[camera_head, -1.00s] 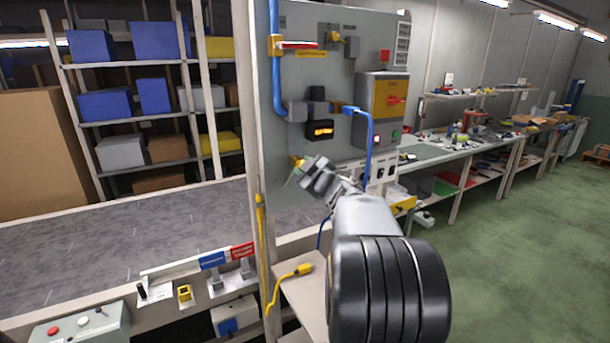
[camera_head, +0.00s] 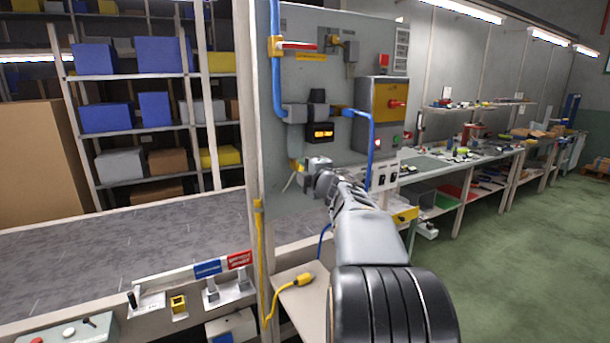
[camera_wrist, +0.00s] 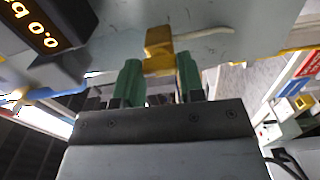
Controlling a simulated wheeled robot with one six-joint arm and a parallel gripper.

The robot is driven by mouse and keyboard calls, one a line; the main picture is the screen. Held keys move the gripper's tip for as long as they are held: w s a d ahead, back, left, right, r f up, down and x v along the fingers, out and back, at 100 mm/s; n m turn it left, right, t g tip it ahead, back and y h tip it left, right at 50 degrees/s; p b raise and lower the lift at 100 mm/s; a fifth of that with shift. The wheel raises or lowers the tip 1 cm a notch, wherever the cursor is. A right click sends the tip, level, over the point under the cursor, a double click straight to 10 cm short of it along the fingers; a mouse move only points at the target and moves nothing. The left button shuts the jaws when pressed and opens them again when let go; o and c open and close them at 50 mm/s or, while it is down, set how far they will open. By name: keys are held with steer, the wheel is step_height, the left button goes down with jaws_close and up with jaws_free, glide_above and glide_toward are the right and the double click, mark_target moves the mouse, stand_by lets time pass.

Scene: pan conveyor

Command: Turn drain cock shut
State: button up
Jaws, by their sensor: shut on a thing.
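The drain cock (camera_wrist: 158,50) is a small brass-yellow fitting low on the grey panel. In the wrist view it stands just ahead of and between the green fingertips of my gripper (camera_wrist: 160,78). The fingers are shut on its lower part, with a gap the width of the cock between them. In the head view the cock (camera_head: 298,165) is a small yellow spot beside my gripper (camera_head: 306,164), at the panel's lower left. A pale thin tube leads away from the cock. My gripper and wrist hide most of the handle, so its angle cannot be told.
A lit orange display (camera_head: 320,133) sits above the cock on the panel. Blue pipes (camera_head: 369,150) run down beside it, with a red-handled valve (camera_head: 297,45) higher up. A yellow-and-grey switch box (camera_head: 382,115) is to the right. A conveyor (camera_head: 120,243) lies left.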

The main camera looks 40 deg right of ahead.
steer(key=shift+n, duration=0.4)
steer(key=o, duration=0.9)
steer(key=shift+o, duration=0.2)
steer(key=s+a, duration=0.2)
steer(key=s, duration=1.1)
steer(key=shift+s+b, duration=0.35)
steer(key=shift+b, duration=0.1)
steer(key=shift+d, duration=0.1)
